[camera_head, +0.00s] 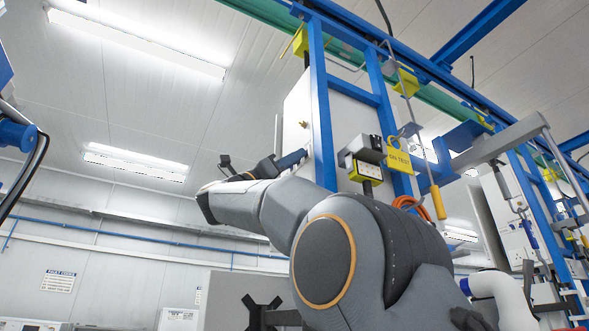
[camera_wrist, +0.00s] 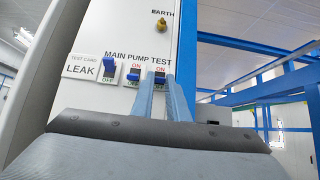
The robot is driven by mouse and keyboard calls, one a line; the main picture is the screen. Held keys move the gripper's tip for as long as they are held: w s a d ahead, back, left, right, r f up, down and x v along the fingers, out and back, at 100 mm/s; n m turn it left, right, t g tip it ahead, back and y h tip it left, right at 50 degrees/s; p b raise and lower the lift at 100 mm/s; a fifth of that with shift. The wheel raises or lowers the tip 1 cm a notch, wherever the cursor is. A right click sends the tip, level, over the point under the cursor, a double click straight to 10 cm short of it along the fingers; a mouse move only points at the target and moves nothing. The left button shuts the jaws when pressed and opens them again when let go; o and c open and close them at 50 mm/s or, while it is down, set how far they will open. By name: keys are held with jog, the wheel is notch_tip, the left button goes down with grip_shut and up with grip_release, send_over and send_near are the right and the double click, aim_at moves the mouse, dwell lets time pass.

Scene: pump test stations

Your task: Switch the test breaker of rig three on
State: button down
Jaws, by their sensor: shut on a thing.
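In the wrist view, a white panel (camera_wrist: 136,30) carries three blue-lever switches under the labels MAIN, PUMP and TEST. The MAIN lever (camera_wrist: 110,66) is up with OFF showing below it. The PUMP lever (camera_wrist: 133,75) sits low with ON showing above it. The TEST breaker lever (camera_wrist: 159,78) also sits low, with red ON showing above. My gripper (camera_wrist: 169,82) reaches the TEST breaker, its fingertips shut at that lever and partly covering it. In the head view my gripper (camera_head: 293,159) is at the white cabinet (camera_head: 297,115). No rig number is readable.
A test card reading LEAK (camera_wrist: 86,68) is left of the switches, and a brass earth stud (camera_wrist: 161,24) is above. Blue frame posts (camera_head: 321,110) stand beside the cabinet. A yellow ON TEST tag (camera_head: 398,161) hangs to the right of my gripper.

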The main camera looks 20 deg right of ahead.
jog(key=shift+s+a+r+y+p, duration=0.15)
jog(key=shift+r+y+p, duration=0.2)
jog(key=shift+y+p, duration=0.35)
jog(key=shift+w+a+r+y+p, duration=0.1)
jog(key=shift+r+y+p, duration=0.25)
jog(key=shift+p, duration=0.65)
jog(key=y+p, duration=0.1)
jog(key=p, duration=0.1)
jog(key=r+y+p, duration=0.1)
jog(key=p, duration=0.2)
jog(key=shift+s+a+g, duration=0.1)
jog(key=shift+a+g, duration=0.05)
jog(key=shift+g, duration=0.25)
jog(key=y+p, duration=0.2)
jog(key=p, duration=0.2)
jog(key=r+y+p, duration=0.1)
jog(key=p, duration=0.4)
jog(key=shift+r+g+y, duration=0.25)
jog(key=shift+g+y, duration=0.05)
jog(key=shift+y, duration=0.05)
jog(key=y+p, duration=0.1)
jog(key=p, duration=0.2)
jog(key=shift+r, duration=0.15)
jog(key=shift+y+p, duration=0.4)
jog(key=shift+p, duration=0.85)
jog(key=c, duration=1.7)
grip_release()
jog(key=shift+f+b, duration=0.25)
jog(key=shift+b, duration=0.4)
